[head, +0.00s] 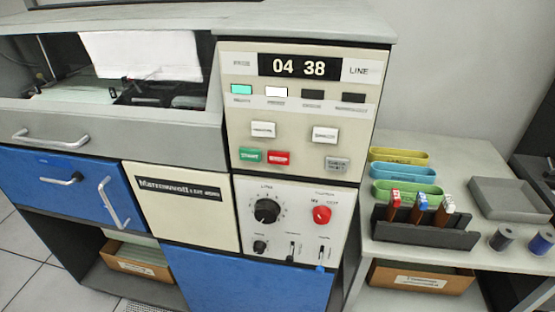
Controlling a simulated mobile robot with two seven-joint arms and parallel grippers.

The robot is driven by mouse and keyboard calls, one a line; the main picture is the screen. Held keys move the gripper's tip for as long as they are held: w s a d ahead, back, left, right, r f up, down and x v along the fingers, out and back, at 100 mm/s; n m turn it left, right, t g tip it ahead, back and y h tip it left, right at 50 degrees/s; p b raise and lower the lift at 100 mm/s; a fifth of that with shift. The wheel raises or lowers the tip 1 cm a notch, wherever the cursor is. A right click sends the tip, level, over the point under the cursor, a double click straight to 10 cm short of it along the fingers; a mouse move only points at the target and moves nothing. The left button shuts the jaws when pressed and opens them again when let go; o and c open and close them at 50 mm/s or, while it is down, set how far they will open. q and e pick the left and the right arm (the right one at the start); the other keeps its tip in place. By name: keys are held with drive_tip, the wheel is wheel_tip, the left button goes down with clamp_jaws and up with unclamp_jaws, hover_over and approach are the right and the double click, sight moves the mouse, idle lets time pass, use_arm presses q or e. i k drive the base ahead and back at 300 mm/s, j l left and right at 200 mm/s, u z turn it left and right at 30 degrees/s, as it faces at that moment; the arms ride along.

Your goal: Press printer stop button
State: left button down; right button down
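The printer (210,195) is a cream and grey machine with a control panel (300,110) at its upper right. The red stop button (279,157) is on the lower part of this panel, just right of the green start button (250,155). Its label is blurred. The display (299,67) above reads 04 38 beside the word LINE. Neither of my grippers shows in the head view, and nothing covers the red button.
White buttons (263,129) and a grey button (336,164) are nearby. A lower panel has a black dial (267,210) and red knob (321,213). At right, a side table (390,240) holds colored trays (405,189), a stamp rack (425,232), a grey tray (508,199) and spools (502,238).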

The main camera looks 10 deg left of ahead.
sight(279, 158)
drive_tip(key=j+z, duration=0.15)
drive_tip(key=j, duration=1.1)
